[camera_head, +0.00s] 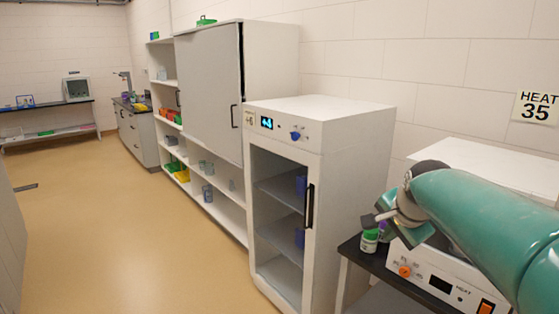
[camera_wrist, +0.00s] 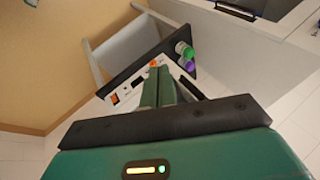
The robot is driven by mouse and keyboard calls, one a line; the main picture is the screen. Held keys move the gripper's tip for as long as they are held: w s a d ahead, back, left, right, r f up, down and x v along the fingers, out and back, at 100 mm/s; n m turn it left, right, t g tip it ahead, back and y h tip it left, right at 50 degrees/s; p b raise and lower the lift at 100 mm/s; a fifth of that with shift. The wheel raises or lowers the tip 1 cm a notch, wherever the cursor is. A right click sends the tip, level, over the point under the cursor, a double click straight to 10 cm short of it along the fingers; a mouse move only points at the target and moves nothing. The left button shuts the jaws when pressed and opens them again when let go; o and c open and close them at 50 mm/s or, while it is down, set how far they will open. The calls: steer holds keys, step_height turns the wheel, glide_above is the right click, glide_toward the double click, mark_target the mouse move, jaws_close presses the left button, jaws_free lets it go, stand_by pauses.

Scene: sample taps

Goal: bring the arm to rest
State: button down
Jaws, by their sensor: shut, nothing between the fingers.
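My green arm reaches in from the right of the head view, and my gripper (camera_head: 383,217) is at its far end, over the heater bench. In the wrist view my gripper's two green fingers (camera_wrist: 159,86) lie side by side, shut with nothing between them. A green-capped bottle (camera_head: 369,240) stands on the dark bench top just below my gripper in the head view. In the wrist view the green cap (camera_wrist: 184,49) and a purple-capped bottle (camera_wrist: 189,65) show beyond the fingers, to the right. I see no contact between the fingers and the bottles.
A white heater box (camera_head: 436,278) with an orange knob stands on the bench, under a "HEAT 35" sign (camera_head: 537,107). A tall white glass-door cabinet (camera_head: 345,140) stands left of it. Shelves (camera_head: 222,205) line the wall further back. The tan floor (camera_head: 130,230) at left is clear.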

steer(key=s+a+f+n, duration=0.2)
steer(key=s+n, duration=0.2)
steer(key=s, duration=0.3)
steer(key=s+a+f+n, duration=0.3)
steer(key=s+n, duration=0.1)
steer(key=s, duration=0.4)
steer(key=s+a+f+n+g, duration=0.1)
steer(key=s+a+f+n, duration=0.2)
steer(key=s, duration=0.5)
steer(key=shift+s+a+n, duration=0.2)
steer(key=shift+a+n, duration=0.05)
steer(key=shift+n, duration=0.55)
